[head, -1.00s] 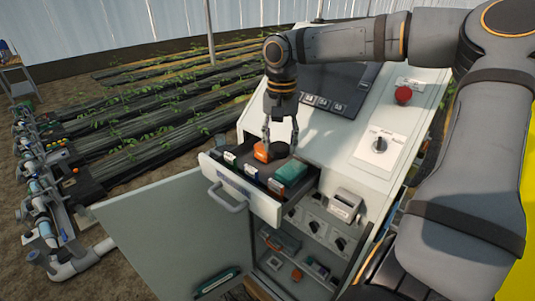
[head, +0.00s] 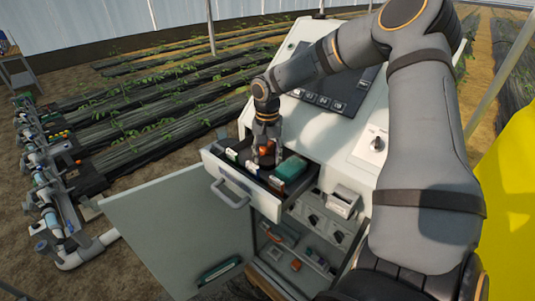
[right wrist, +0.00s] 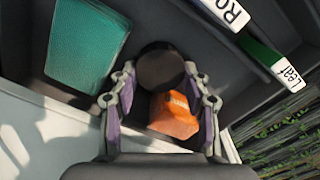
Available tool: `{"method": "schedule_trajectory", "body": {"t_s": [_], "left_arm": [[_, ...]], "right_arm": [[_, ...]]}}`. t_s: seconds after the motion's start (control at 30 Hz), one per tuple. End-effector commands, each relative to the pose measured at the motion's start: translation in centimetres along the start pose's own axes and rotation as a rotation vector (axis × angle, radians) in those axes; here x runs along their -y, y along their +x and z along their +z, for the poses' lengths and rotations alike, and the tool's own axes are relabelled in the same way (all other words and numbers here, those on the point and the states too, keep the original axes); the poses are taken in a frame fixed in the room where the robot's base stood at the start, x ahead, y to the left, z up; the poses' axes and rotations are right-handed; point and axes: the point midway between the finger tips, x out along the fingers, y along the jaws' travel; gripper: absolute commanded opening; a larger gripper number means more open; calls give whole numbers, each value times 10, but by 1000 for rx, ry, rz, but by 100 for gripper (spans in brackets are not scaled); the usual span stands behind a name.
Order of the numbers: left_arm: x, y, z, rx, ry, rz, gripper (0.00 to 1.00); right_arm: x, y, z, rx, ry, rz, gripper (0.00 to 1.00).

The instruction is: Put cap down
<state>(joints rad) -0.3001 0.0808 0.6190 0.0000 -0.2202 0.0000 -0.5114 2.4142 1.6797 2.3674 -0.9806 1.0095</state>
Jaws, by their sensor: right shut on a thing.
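The cap (right wrist: 161,67) is a dark round disc in the right wrist view, between the fingertips of my right gripper (right wrist: 160,80). The right gripper is shut on it, low inside the open drawer (head: 232,181). In the head view the right gripper (head: 266,162) hides the cap. I cannot tell whether the cap touches the drawer floor. An orange object (right wrist: 174,116) lies just beside the cap, between the fingers in the wrist view. My left gripper is not in view.
A teal block (head: 291,168) lies in the drawer beside the gripper. Labelled dividers (right wrist: 285,70) stand on the other side. The cabinet door (head: 180,230) is open below, and shelves (head: 300,255) hold small items. A sloped panel (head: 335,90) rises behind.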

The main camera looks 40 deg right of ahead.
Motion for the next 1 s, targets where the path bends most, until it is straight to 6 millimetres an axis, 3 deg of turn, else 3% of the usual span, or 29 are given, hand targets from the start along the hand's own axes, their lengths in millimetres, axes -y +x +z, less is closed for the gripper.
{"method": "schedule_trajectory", "body": {"t_s": [0.27,0.3,0.33,0.73,1.0], "left_arm": [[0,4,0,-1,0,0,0],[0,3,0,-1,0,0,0],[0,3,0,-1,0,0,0],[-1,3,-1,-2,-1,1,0],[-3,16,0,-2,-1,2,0]], "right_arm": [[0,5,0,0,0,0,22],[0,4,0,0,0,0,53],[0,4,0,0,0,0,57],[1,-6,-1,-3,0,-4,57],[1,-68,-1,-7,0,-4,57]]}}
